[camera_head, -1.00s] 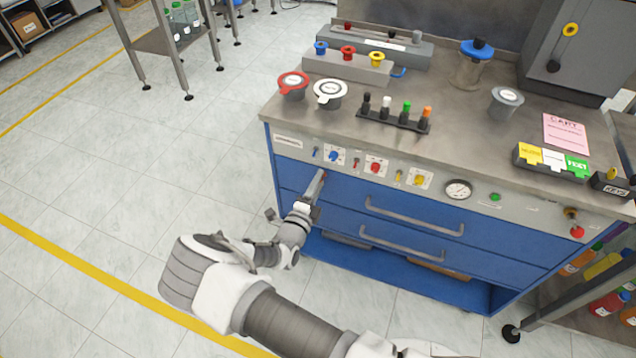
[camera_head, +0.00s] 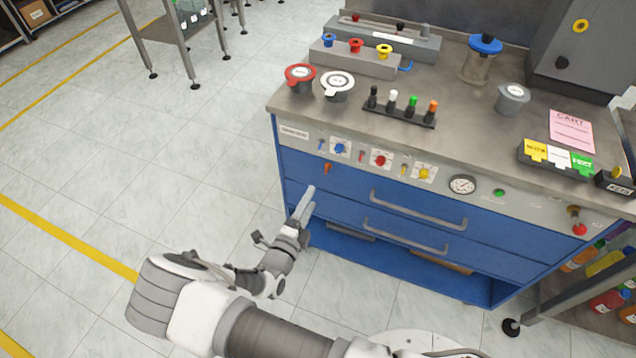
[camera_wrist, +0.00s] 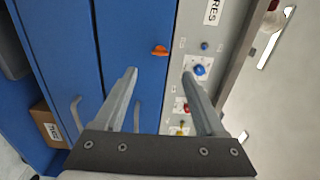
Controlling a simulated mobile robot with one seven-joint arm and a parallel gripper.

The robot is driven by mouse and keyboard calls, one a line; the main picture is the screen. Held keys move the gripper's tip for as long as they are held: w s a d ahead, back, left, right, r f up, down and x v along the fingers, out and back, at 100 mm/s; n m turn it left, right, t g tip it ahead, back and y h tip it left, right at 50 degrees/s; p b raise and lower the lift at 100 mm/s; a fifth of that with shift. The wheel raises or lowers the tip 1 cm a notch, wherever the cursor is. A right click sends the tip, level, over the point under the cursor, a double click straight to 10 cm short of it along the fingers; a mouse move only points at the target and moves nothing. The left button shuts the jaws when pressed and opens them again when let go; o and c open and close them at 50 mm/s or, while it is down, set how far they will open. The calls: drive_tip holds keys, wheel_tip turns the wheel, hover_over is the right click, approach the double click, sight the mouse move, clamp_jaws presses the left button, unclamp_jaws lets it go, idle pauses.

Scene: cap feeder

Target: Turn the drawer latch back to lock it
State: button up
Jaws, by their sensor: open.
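The small orange drawer latch (camera_head: 327,168) is on the blue front of the upper drawer (camera_head: 353,192), near its left end, below the control panel. It stands roughly upright in the head view. In the wrist view the latch (camera_wrist: 160,50) lies just beyond the fingertips, between their lines and clear of both. My gripper (camera_head: 308,197) is open and empty, in front of the drawer, below and left of the latch. Its two fingers also show in the wrist view (camera_wrist: 160,76), wide apart. The drawers look closed.
The panel above carries blue, red and yellow knobs (camera_head: 381,160) with small levers and a gauge (camera_head: 462,185). Two grey drawer handles (camera_head: 418,209) stick out to the right of my gripper. The floor left of the cabinet is free.

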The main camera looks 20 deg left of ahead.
drive_tip(key=s, duration=0.7)
drive_tip(key=shift+s+a, duration=0.2)
drive_tip(key=shift+a, duration=0.05)
drive_tip(key=w+d+r+m+g+h+p, duration=0.2)
drive_tip(key=d+r+m+g+h, duration=0.2)
drive_tip(key=d+r+m+g, duration=0.55)
drive_tip(key=w+d+r+m+g+h+p, duration=0.2)
drive_tip(key=d+r+m+g+h+p, duration=0.15)
drive_tip(key=d+r+m, duration=1.05)
drive_tip(key=s+d+r+m+y+p, duration=0.1)
drive_tip(key=s+d+r+m+y, duration=0.2)
drive_tip(key=r+m, duration=0.5)
drive_tip(key=s+d+r+m+y+p, duration=0.1)
drive_tip(key=s+d+r+m+y, duration=0.1)
drive_tip(key=s+r+m, duration=0.3)
drive_tip(key=s+d+r+m+y+p, duration=0.2)
drive_tip(key=s+d+r+m+y, duration=0.1)
drive_tip(key=r+m, duration=0.8)
drive_tip(key=shift+s+d+r+m+t+y, duration=0.35)
drive_tip(key=shift+s+d+m, duration=0.55)
drive_tip(key=shift+m, duration=1.95)
drive_tip(key=shift+s+a, duration=0.1)
drive_tip(key=shift+a, duration=0.05)
